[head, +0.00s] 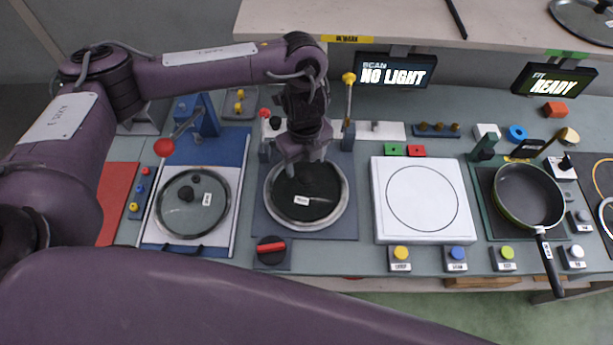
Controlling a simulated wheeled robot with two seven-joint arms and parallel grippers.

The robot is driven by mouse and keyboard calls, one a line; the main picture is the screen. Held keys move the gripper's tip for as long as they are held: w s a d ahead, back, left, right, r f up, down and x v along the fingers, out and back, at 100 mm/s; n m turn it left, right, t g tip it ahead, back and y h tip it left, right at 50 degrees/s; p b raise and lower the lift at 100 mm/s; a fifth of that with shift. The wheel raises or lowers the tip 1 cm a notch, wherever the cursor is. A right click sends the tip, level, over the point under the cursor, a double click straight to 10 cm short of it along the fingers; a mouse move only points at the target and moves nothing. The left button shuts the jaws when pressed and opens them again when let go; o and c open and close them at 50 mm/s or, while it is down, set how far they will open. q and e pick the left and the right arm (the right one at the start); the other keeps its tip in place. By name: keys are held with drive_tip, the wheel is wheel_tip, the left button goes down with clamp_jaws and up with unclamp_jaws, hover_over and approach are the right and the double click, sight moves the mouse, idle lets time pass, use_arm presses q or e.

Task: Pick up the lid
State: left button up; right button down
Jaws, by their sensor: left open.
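A round glass lid (208,218) with a dark knob and a steel rim lies on a white and blue station at the left of the bench. A second round lid (575,18), cut off by the picture's edge, lies on the shelf at the upper right. My left gripper (303,168) points down over a dark disc (318,207) with a white label, set in a silver ring right of the glass lid. The gripper is open. Whether its fingertips touch the disc I cannot tell. My right gripper is not in view.
A white square plate (379,218) with a circle outline is right of the ring. A frying pan (529,195) sits farther right, its handle over the front edge. A lever with a red ball (164,148) stands behind the glass lid. Screens read "NO LIGHT" (396,72) and "READY" (553,81).

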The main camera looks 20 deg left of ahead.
sight(306, 176)
use_arm(q)
drive_tip(key=shift+s+d+f, duration=0.15)
drive_tip(key=shift+s+f, duration=0.1)
drive_tip(key=shift+f, duration=0.4)
drive_tip(key=shift+s+d+f, duration=0.1)
drive_tip(key=shift+s+f, duration=0.1)
drive_tip(key=shift+f, duration=0.4)
drive_tip(key=f, duration=0.4)
drive_tip(key=shift+w+b, duration=0.25)
drive_tip(key=shift+b, duration=0.1)
drive_tip(key=c, duration=0.7)
drive_tip(key=shift+r, duration=0.1)
clamp_jaws()
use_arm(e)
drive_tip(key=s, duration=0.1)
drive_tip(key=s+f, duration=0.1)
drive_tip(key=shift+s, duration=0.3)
